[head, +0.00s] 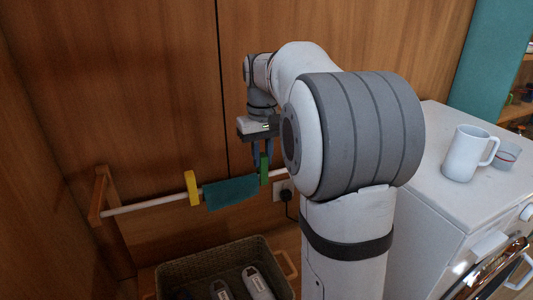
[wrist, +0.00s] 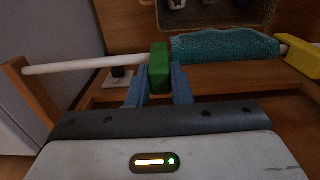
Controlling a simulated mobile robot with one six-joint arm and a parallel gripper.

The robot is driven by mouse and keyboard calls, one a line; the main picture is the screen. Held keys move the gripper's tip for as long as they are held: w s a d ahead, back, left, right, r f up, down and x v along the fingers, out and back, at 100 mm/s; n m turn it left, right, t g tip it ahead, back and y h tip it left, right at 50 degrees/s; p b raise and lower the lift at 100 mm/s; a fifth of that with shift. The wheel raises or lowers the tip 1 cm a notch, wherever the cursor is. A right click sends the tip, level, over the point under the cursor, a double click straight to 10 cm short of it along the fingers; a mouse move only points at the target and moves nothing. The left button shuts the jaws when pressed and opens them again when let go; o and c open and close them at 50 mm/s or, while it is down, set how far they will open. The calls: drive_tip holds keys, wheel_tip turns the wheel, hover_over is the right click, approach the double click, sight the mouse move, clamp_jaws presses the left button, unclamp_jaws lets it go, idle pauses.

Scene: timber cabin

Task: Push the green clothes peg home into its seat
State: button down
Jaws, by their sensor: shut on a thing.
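The green clothes peg (head: 264,169) is upright at the white rod (head: 150,205), close beside the right end of the teal cloth (head: 230,192) in the head view. In the wrist view the green peg (wrist: 159,62) is between the blue fingers of my gripper (wrist: 159,80), which is shut on it. The peg covers part of the rod (wrist: 80,64) there, and its far end shows close to the cloth (wrist: 222,46). How deep the rod sits in the peg cannot be told. In the head view my gripper (head: 262,150) is above the rod.
A yellow peg (head: 192,188) is on the rod at the cloth's other end. A wooden bracket (head: 99,195) holds the rod near the wall. A wicker basket (head: 205,262) with shoes stands below. A wall socket with a plug (head: 284,192) is close behind. A white appliance bears a mug (head: 465,153).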

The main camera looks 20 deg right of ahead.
drive_tip(key=shift+f, duration=0.4)
drive_tip(key=c, duration=1.2)
unclamp_jaws()
drive_tip(key=shift+c, duration=0.2)
wheel_tip(320, 180, up, 8)
drive_tip(key=shift+f+b, duration=0.1)
drive_tip(key=shift+b, duration=0.2)
